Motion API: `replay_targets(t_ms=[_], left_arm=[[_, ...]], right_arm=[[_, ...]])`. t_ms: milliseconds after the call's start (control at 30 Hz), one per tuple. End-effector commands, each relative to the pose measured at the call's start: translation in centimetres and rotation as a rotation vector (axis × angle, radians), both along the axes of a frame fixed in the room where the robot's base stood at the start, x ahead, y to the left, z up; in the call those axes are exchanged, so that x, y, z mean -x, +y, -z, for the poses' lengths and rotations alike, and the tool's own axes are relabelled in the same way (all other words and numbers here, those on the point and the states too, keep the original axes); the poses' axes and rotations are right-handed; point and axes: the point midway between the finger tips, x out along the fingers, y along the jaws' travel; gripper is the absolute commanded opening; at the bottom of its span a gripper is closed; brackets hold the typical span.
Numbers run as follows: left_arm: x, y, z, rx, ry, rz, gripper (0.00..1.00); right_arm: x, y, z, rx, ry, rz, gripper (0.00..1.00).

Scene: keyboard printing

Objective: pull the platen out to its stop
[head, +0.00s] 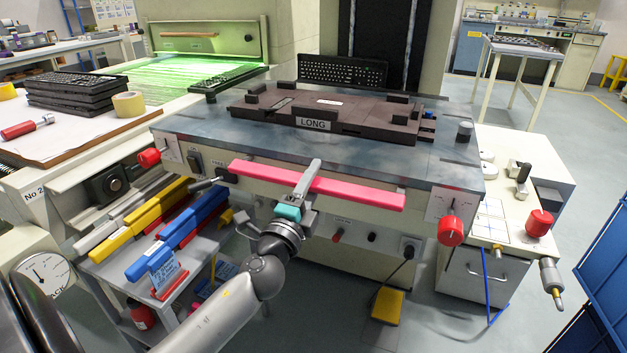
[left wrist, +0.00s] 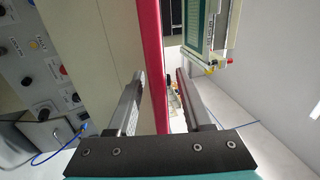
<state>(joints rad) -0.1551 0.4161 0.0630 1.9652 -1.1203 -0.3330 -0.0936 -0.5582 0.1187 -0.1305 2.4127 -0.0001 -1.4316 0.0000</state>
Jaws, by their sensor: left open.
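The platen (head: 205,127) is a blue-grey marbled slab on the front of the press. A long pink bar (head: 362,191) runs across the front below its edge; it also shows in the left wrist view (left wrist: 153,55). My left gripper (head: 306,184) is at the bar, a little left of its middle. Its fingers are open, one on each side of the bar, with gaps visible in the left wrist view (left wrist: 160,78). In the head view one finger lies over the bar; the other is mostly hidden. My right gripper is not in view.
A dark brown fixture labelled LONG (head: 312,124) sits on the platen. A black keyboard (head: 343,72) stands behind it. Red knobs (head: 451,231) flank the platen's front. A yellow pedal (head: 388,304) lies on the floor. Blue and yellow bars lie on the lower-left shelf.

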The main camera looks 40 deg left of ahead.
Motion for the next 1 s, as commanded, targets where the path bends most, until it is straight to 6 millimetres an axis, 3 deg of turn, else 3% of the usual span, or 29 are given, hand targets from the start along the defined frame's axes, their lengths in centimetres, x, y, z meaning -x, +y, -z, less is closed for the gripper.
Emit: replay_targets(t_ms=[367, 667, 1000], left_arm=[[1.0, -0.3, 0.4, 0.004, 0.003, 0.001, 0.50], [5.6, -1.3, 1.6, 0.005, 0.004, -0.001, 0.50], [9.8, -2.3, 2.4, 0.002, 0.003, -0.002, 0.50]], right_arm=[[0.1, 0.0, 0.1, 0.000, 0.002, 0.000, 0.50], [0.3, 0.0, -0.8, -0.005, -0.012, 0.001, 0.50], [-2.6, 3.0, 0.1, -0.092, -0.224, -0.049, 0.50]])
